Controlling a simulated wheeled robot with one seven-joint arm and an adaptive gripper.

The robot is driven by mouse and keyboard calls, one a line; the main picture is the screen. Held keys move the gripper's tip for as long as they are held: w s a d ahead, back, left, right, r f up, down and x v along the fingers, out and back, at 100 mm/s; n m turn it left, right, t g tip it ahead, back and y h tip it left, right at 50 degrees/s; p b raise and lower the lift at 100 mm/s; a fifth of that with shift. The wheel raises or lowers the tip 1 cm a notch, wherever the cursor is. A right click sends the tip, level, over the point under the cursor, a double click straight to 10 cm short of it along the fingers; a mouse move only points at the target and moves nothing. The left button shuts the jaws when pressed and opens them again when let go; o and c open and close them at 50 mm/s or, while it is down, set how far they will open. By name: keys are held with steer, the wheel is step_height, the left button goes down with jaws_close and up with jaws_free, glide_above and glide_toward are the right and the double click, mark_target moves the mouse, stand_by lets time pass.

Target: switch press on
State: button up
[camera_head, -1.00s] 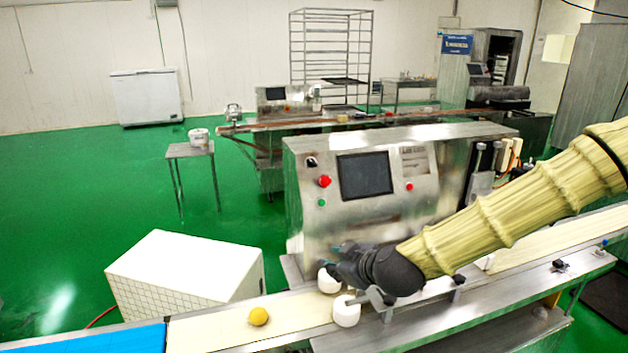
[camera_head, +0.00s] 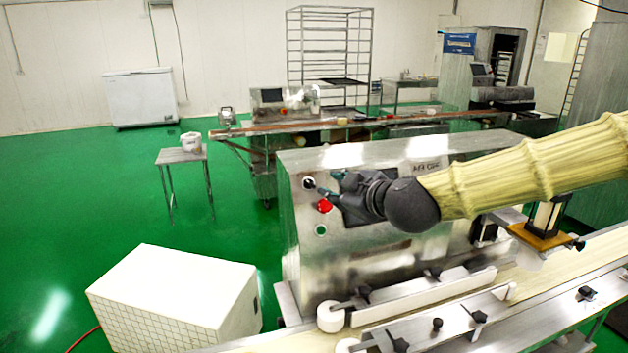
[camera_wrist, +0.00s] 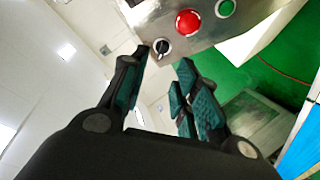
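The encrusting machine (camera_head: 300,240) is a steel box behind the conveyor. Its front panel has a black rotary switch (camera_head: 308,183) at the upper left, a red button (camera_head: 324,205) below it and a green button (camera_head: 320,230) lower still. My gripper (camera_head: 328,184) is at the panel, just right of the switch. In the wrist view the switch (camera_wrist: 161,46) appears ahead between my open fingertips (camera_wrist: 164,62), with the red button (camera_wrist: 188,22) and green button (camera_wrist: 226,8) to its right. The fingers hold nothing. Whether a fingertip touches the switch cannot be told.
The conveyor (camera_head: 590,255) with its rails and white rollers (camera_head: 330,316) runs along the front of the machine. A white tiled box (camera_head: 175,290) stands on the green floor at left.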

mark_target(310, 183)
steer(key=shift+a+p+x, duration=0.2)
steer(key=shift+p+x, duration=0.35)
steer(key=shift+x, duration=2.05)
steer(key=shift+a+p+x, duration=0.15)
steer(key=shift+p+x, duration=0.4)
steer(key=shift+x, duration=2)
steer(key=shift+s, duration=0.15)
jaws_close()
